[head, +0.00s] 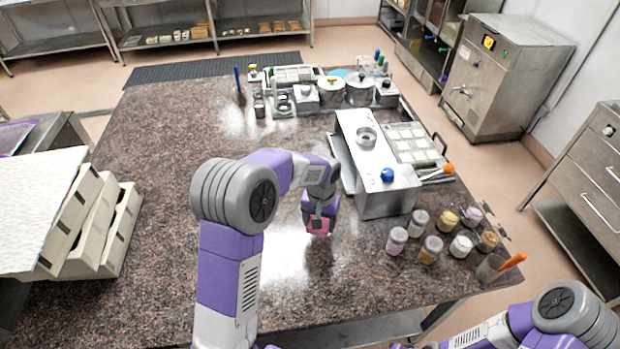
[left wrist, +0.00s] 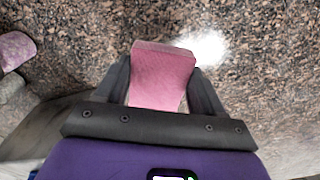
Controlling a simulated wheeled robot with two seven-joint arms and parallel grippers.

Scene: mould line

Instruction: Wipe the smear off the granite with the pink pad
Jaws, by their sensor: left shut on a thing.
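The pink pad (head: 318,229) is in my left gripper (head: 319,218), over the front middle part of the granite top (head: 150,130). In the left wrist view the pad (left wrist: 163,78) sits between the two dark fingers, which are shut on it. I cannot make out the smear for certain. A bright white patch (left wrist: 205,47) beside the pad in the left wrist view looks like glare. My right gripper is out of view.
A steel box with a blue knob (head: 387,190) stands right of the pad. Several jars (head: 431,250) stand front right, near a cup with an orange-handled tool (head: 495,267). Pots and tools (head: 330,90) fill the back. Pale stacked trays (head: 100,225) are at left. The granite's left half is clear.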

